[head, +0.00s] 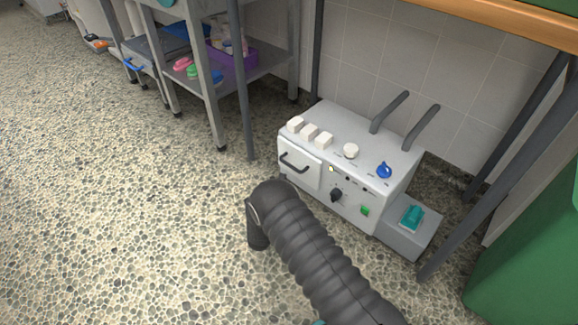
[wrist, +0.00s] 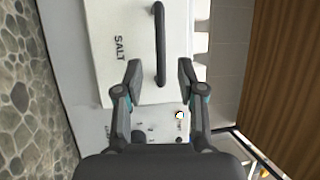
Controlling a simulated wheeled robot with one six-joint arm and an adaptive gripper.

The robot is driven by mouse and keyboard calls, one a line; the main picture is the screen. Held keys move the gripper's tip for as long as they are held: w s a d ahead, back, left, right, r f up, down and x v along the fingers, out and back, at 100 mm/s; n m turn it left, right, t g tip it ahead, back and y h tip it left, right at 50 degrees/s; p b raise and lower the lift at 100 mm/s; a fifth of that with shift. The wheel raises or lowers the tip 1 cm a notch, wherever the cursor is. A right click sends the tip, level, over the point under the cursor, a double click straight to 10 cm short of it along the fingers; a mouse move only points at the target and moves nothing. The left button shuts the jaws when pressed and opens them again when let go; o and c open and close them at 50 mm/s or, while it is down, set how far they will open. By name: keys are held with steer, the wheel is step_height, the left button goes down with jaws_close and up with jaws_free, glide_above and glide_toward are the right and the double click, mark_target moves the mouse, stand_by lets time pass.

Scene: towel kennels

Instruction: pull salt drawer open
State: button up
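The salt drawer (head: 299,174) is the white front panel at the left of a white machine (head: 345,150) on the floor. It looks shut. Its dark bar handle (head: 293,163) is in clear view. In the wrist view, the drawer front (wrist: 130,60) carries the word SALT, and the handle (wrist: 160,40) runs up and down the picture. My gripper (wrist: 160,76) is open, with one finger on each side of the handle's lower end. I see gaps on both sides, but depth is hard to judge. In the head view my arm hides the gripper.
The machine has white buttons, a blue knob (head: 384,171), a black dial (head: 336,195) and a side box with a teal switch (head: 411,217). Table legs stand around it. A metal shelf (head: 235,75) is at the back left. A green object (head: 535,255) stands right. The floor left is clear.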

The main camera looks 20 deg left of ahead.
mark_target(289, 164)
steer(key=w, duration=0.2)
steer(key=w+r, duration=0.1)
steer(key=w, duration=0.5)
steer(key=shift+r+b, duration=0.2)
steer(key=shift+b, duration=0.1)
jaws_close()
